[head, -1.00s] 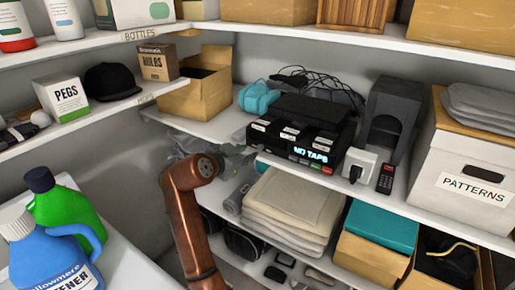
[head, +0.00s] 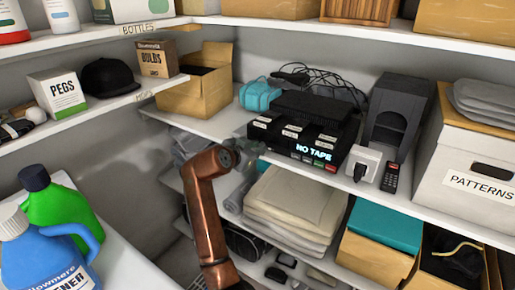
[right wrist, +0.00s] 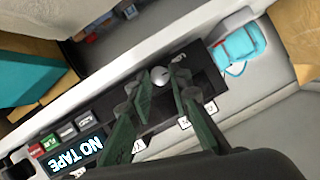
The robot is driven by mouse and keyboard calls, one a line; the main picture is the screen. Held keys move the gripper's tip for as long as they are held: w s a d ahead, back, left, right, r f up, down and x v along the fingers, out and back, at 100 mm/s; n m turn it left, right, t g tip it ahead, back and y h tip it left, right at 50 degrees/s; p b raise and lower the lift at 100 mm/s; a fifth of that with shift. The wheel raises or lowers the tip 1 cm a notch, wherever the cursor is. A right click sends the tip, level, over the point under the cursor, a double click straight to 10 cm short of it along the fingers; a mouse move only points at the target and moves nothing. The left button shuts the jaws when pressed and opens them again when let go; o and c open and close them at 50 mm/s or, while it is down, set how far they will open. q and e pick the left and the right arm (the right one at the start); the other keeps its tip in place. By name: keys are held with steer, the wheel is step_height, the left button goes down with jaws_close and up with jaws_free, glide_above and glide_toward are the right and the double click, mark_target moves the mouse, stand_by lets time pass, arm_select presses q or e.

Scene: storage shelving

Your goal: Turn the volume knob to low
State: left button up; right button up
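A black tape player (head: 318,137) with a lit "NO TAPE" display stands on the middle shelf; it also shows in the right wrist view (right wrist: 107,135). A round silver knob (right wrist: 161,76) is on its front, at the end away from the display. My right gripper (right wrist: 157,79) has its two dark green fingers apart, one on each side of the knob. I cannot tell whether they touch it. In the head view my right gripper (head: 252,150) is at the player's left front end, partly hidden by my copper arm, and the knob is not visible. My left gripper is not in view.
A teal object (head: 259,95) and cables (head: 325,80) lie behind the player. A white plug block (head: 362,163), a remote (head: 390,177) and a dark grey stand (head: 396,118) are at its right. Folded cloths (head: 293,205) lie on the shelf below.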

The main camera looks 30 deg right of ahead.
jaws_close()
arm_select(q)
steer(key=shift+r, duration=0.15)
arm_select(e)
steer(key=n+p, duration=0.1)
steer(key=p, duration=0.2)
steer(key=shift+r+g+p, duration=0.3)
steer(key=shift+r, duration=0.1)
steer(key=n+g+h+p, duration=0.1)
steer(key=p, duration=0.2)
steer(key=shift+w+n, duration=0.15)
steer(key=shift+n, duration=0.25)
steer(key=shift+w+a+f+n+g+p, duration=0.1)
steer(key=shift+f+n+g+p, duration=0.15)
steer(key=shift+n+g+p, duration=0.3)
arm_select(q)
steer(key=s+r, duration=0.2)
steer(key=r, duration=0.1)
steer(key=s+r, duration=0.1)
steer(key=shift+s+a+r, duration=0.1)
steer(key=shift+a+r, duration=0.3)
arm_select(e)
steer(key=shift+f, duration=0.1)
steer(key=shift+o, duration=1.2)
jaws_free()
